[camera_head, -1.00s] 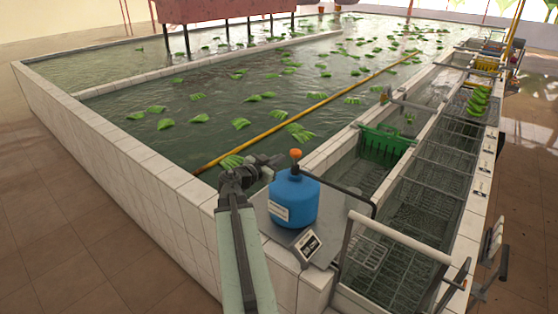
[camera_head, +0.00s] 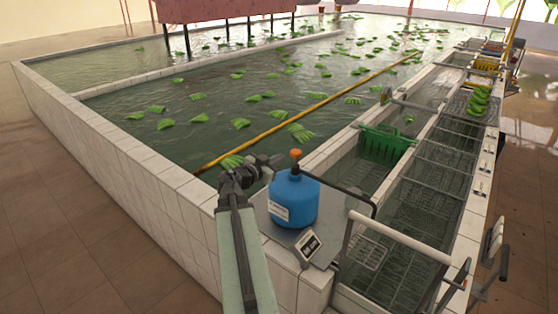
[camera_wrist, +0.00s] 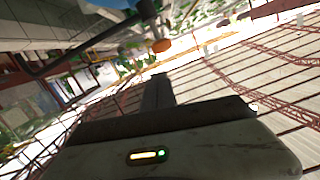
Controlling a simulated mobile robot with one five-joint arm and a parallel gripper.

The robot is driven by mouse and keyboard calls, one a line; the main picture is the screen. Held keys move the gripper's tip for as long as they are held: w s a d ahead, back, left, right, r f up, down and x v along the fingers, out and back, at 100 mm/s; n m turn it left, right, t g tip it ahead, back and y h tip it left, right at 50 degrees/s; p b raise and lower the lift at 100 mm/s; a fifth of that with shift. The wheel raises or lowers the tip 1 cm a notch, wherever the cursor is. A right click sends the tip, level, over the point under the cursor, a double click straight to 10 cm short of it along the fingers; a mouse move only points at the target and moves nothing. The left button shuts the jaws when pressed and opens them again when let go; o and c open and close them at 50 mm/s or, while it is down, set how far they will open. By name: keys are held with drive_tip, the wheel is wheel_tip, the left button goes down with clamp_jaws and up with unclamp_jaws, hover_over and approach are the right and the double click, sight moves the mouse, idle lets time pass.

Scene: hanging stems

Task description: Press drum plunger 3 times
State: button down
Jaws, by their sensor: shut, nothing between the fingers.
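The blue drum (camera_head: 293,202) stands on a grey metal plate (camera_head: 283,232) at the near corner of the pool wall. Its orange plunger (camera_head: 295,154) sits on top on a short dark stem. In the wrist view the orange plunger (camera_wrist: 162,45) shows tilted, just beyond my fingertips. My gripper (camera_head: 277,160) is shut and empty. In the head view it is just left of the plunger, at about its height. The wrist view shows my gripper (camera_wrist: 157,80) pointing toward the plunger, with a small gap in the picture; I cannot tell the exact depth.
A small sign (camera_head: 308,246) stands in front of the drum. A grey rail (camera_head: 395,236) and metal racks in water channels lie to the right. A green crate (camera_head: 385,145) is farther back. Green banana bunches float in the pool (camera_head: 225,95) behind my arm.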

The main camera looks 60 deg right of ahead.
drive_tip(key=shift+t+y, duration=0.4)
drive_tip(key=shift+y, duration=0.3)
drive_tip(key=r+p, duration=0.2)
drive_tip(key=p, duration=0.1)
drive_tip(key=d+r+p, duration=0.1)
drive_tip(key=p, duration=0.1)
drive_tip(key=r+p, duration=0.2)
drive_tip(key=p, duration=0.1)
drive_tip(key=shift+s+d+r+p, duration=0.15)
drive_tip(key=shift+s+r+p, duration=0.15)
drive_tip(key=shift+r, duration=0.05)
drive_tip(key=shift+f, duration=0.15)
drive_tip(key=b, duration=0.3)
hover_over(296, 158)
wheel_tip(296, 158, down, 3)
drive_tip(key=shift+w+a+f+b, duration=0.15)
drive_tip(key=shift+a+f+b, duration=0.1)
drive_tip(key=shift+f+b, duration=0.7)
drive_tip(key=shift+w+a+f+b, duration=0.1)
drive_tip(key=shift+a+f+b, duration=0.15)
drive_tip(key=shift+f+b, duration=0.7)
